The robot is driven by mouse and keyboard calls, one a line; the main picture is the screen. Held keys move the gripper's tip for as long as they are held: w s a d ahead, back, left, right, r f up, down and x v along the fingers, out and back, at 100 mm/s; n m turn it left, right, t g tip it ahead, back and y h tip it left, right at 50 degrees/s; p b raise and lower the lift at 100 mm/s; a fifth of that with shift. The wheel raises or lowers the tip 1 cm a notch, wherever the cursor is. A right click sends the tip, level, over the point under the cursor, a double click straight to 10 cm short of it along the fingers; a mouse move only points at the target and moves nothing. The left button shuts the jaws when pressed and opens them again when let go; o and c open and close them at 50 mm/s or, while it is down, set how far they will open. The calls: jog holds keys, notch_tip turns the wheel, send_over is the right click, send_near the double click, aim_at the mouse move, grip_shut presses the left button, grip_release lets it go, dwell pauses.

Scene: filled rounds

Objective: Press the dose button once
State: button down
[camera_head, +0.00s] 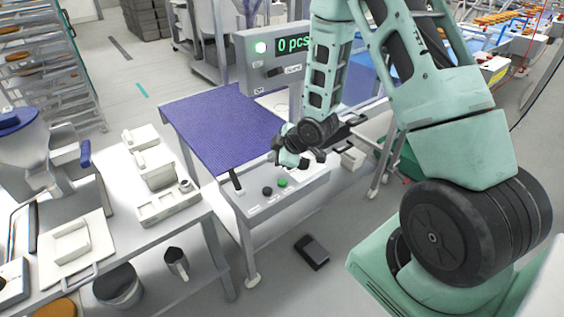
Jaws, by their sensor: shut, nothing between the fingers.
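A light grey control panel (300,190) is fixed at the front of the machine with the blue belt. On it are a round green button (282,182), a round black knob or button (267,190) and a black lever (237,182). Their labels are too small to read, so I cannot tell which is marked dose. My gripper (304,162) is shut and empty, just above and right of the green button in the picture. I see a gap between them but cannot judge its depth.
The blue belt (225,125) is empty behind the panel. A white table (165,225) with trays and a scale-like device stands at left. A dark pedal-like box (312,252) lies on the floor. A tall tray rack (50,50) stands back left.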

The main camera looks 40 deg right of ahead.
jog(key=t+p, duration=0.1)
send_over(285, 183)
jog(key=shift+n, duration=0.4)
jog(key=shift+f, duration=0.1)
notch_tip(285, 183, down, 9)
jog(key=b, duration=0.6)
jog(key=shift+r, duration=0.2)
jog(key=shift+f+b, duration=0.1)
jog(key=shift+b, duration=0.2)
dwell(1.3)
jog(key=shift+f+b, duration=0.3)
jog(key=shift+b, duration=0.1)
jog(key=shift+f+b, duration=0.55)
dwell(0.7)
jog(key=shift+r, duration=0.1)
jog(key=shift+r+p, duration=0.6)
jog(key=shift+r, duration=0.25)
